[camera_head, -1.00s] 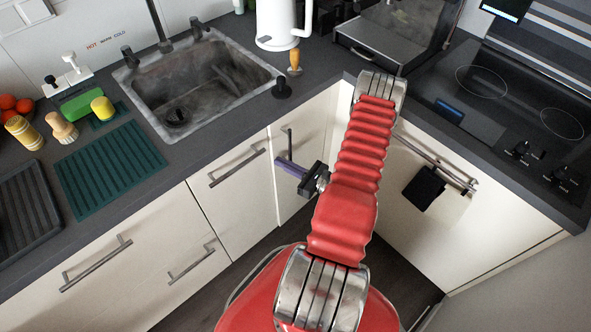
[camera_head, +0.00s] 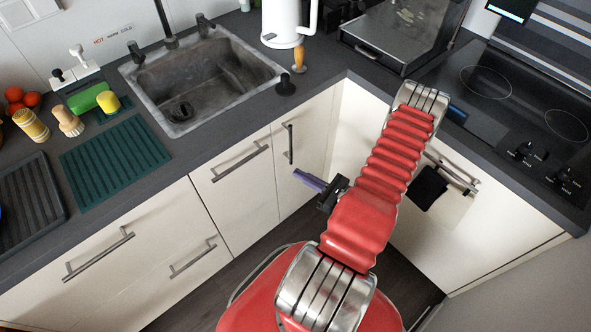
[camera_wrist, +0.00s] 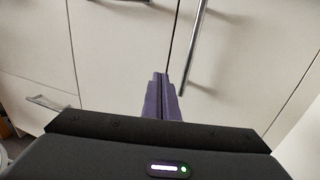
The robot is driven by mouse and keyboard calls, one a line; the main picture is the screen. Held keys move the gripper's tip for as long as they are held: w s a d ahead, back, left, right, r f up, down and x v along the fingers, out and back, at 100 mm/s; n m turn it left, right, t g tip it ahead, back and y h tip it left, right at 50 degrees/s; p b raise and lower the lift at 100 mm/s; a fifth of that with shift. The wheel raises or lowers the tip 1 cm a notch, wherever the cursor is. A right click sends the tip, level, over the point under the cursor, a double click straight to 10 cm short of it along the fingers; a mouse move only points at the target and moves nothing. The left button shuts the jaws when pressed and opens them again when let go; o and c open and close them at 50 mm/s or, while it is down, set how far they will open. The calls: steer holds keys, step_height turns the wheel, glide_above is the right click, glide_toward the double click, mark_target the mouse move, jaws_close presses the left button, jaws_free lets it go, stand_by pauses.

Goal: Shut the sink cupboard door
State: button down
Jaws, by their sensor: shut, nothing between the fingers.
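The cream cupboard door with an upright bar handle (camera_head: 289,143) stands below the right end of the sink (camera_head: 205,82). Its face looks level with the front to its left, with only a thin dark seam between them. In the wrist view this door (camera_wrist: 250,60) fills the right side, with its handle (camera_wrist: 195,50) and the seam just left of it. My gripper (camera_head: 301,177) is shut and empty, its purple fingers together, in front of the door's lower part. In the wrist view the fingertips (camera_wrist: 160,79) point at the seam; contact looks absent, though the gap is hard to judge.
A front with a level handle (camera_head: 240,161) lies left of the door. Wide drawers (camera_head: 100,255) are further left. The oven front (camera_head: 437,190) with a hanging dark cloth stands on the right, near my arm. Dark floor shows in the corner between the units.

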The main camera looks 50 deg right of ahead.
steer(key=s, duration=0.5)
steer(key=shift+s+a, duration=0.35)
stand_by(0.4)
